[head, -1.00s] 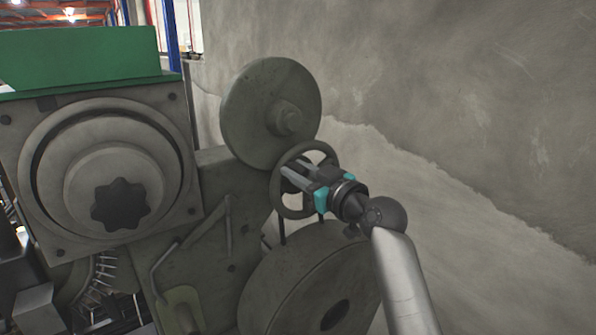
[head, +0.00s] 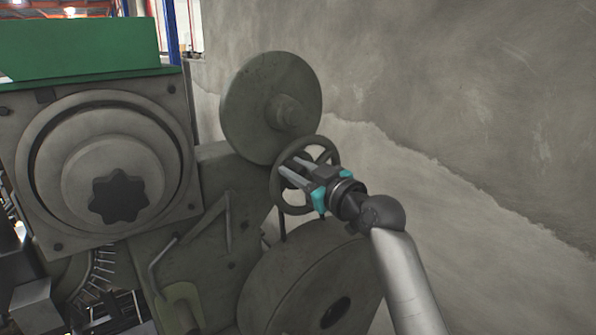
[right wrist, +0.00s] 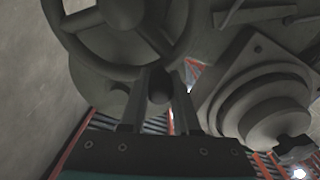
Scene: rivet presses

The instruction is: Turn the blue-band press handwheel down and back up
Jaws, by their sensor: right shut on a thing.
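The grey-green press handwheel (head: 275,190), a spoked ring, stands right of centre in the head view. It fills the upper left of the right wrist view (right wrist: 180,42). My right gripper (head: 290,167) reaches in from the right, its fingers at the wheel. In the right wrist view its two fingers straddle a dark rounded knob (right wrist: 160,85) at the wheel's lower rim. The right gripper is shut on this knob. The near finger and teal pads partly cover the wheel in the head view. No blue band shows on the press. My left gripper is not in view.
The press has a green top block (head: 85,48), a round face with a dark star-shaped knob (head: 118,198), an upper disc (head: 250,105) and a large lower drum (head: 290,290). A bare grey wall (head: 460,120) stands to the right, with open space before it.

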